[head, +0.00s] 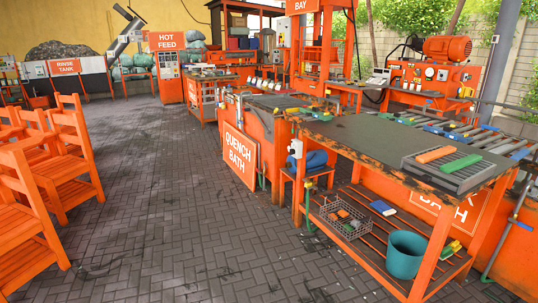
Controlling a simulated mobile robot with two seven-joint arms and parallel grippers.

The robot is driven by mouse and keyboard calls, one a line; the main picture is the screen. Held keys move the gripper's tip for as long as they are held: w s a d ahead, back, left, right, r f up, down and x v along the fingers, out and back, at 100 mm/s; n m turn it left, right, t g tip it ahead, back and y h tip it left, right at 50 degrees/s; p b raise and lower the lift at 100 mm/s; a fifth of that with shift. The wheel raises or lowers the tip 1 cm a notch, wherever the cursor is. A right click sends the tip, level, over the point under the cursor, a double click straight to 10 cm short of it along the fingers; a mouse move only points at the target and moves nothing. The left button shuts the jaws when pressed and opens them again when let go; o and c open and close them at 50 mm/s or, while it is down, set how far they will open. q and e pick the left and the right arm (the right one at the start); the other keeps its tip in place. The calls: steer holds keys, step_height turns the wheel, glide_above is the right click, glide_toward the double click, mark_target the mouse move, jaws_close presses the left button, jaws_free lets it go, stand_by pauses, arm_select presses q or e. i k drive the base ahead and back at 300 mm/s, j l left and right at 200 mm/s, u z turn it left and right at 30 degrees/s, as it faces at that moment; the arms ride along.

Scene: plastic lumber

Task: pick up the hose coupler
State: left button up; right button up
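I cannot pick out a hose coupler for sure in the head view; any such part is too small to tell or hidden. Neither of my grippers is in view. A dark-topped orange workbench (345,131) stands at the right. A grey slatted rack (440,182) on its near end holds an orange bar (435,154) and a green bar (461,163). On its lower shelf are a wire basket (345,218) with small coloured pieces, a blue block (383,207) and a green bucket (407,254). A white fitting (296,147) is at the bench's left corner.
Orange slatted chairs (35,215) line the left side. The brick-paved floor (190,220) between them and the benches is mostly clear. A roller conveyor (485,140) is at the right, with an orange motor unit (447,48) behind.

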mark_target(308, 184)
steer(key=i, duration=1.6)
